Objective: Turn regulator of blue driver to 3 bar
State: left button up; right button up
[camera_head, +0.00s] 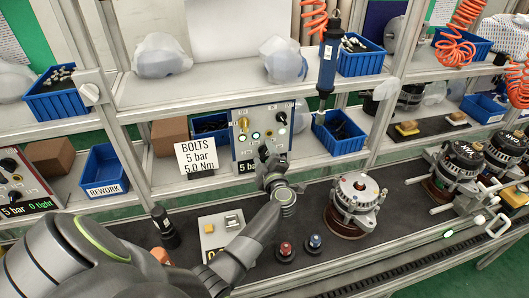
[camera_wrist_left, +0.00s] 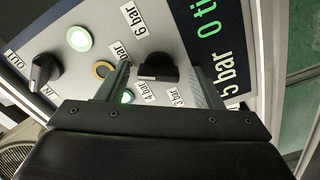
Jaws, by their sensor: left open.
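The blue driver (camera_head: 328,62) hangs upright from an orange coiled hose, above and right of a grey control panel (camera_head: 248,117). My left gripper (camera_head: 267,160) is at the lower front of this panel and hides part of it. In the left wrist view, a black regulator knob (camera_wrist_left: 158,66) lies between the two fingers of my left gripper (camera_wrist_left: 162,84). The fingers are open on either side of it; contact cannot be told. Labels for 3, 4 and 6 bar surround the knob; another is partly hidden. The display (camera_wrist_left: 222,50) reads 5 bar. My right gripper is not in view.
A white card (camera_head: 198,157) reading BOLTS 5 bar 5.0 Nm stands left of the panel. Another black knob (camera_wrist_left: 45,70) and a green light (camera_wrist_left: 79,39) are near my fingers. An alternator (camera_head: 355,197) and red and blue buttons (camera_head: 314,242) are on the bench.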

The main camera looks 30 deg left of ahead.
pick_arm(q)
jog(key=shift+s+r, duration=0.1)
jog(key=shift+r, duration=0.05)
jog(key=shift+d, duration=0.1)
jog(key=shift+c, duration=1)
jog(key=c, duration=0.8)
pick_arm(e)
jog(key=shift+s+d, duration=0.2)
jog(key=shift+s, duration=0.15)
